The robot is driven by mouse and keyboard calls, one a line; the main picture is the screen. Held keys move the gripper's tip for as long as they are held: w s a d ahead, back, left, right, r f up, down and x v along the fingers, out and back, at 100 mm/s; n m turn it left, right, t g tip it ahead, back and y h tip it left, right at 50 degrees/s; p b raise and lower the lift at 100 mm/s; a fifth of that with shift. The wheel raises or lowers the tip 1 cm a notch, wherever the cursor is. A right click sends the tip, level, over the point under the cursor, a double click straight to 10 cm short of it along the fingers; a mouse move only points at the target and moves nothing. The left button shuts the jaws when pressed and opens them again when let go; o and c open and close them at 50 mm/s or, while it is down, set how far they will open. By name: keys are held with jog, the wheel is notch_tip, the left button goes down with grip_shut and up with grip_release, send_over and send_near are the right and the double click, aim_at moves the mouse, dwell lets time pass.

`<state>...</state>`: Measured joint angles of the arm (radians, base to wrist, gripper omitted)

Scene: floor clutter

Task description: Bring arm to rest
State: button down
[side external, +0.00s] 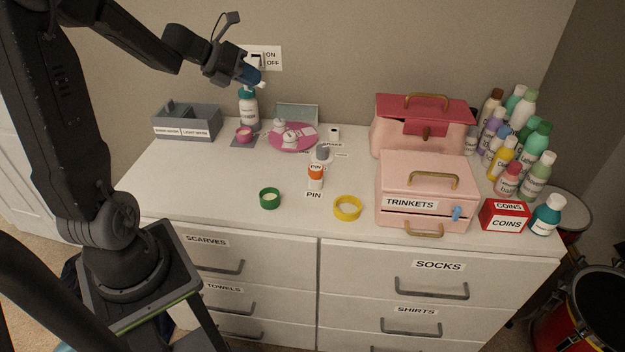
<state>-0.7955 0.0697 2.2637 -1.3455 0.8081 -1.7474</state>
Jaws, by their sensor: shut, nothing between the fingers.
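My arm reaches in from the left over the back of the white dresser (220,165). My gripper (256,83) is shut and empty, with its fingertips just above the white bottle with a teal top (248,110). It is also close in the picture to the ON/OFF wall switch plate (272,59), which it partly covers. I cannot tell whether the fingers touch the bottle or the switch.
A grey divided box (187,122), pink tray (292,147), orange-and-white PIN bottle (316,173), green ring (269,199) and yellow ring (347,208) stand on the dresser. Pink TRINKETS box (425,170), red COINS box (503,215) and several bottles crowd the right.

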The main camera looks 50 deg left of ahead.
jog(key=s+d+r+m+g, duration=0.2)
jog(key=s+d+m, duration=0.1)
jog(key=d+m, duration=0.75)
jog(key=s+d+r+m+g, duration=0.1)
jog(key=s+d+m+g, duration=0.25)
jog(key=d+m, duration=0.75)
jog(key=s+d+m+y, duration=0.2)
jog(key=s+m, duration=0.8)
jog(key=m, duration=0.9)
jog(key=shift+s+d+f+t+y, duration=0.35)
jog(key=shift+d+y, duration=0.05)
jog(key=shift+y, duration=0.1)
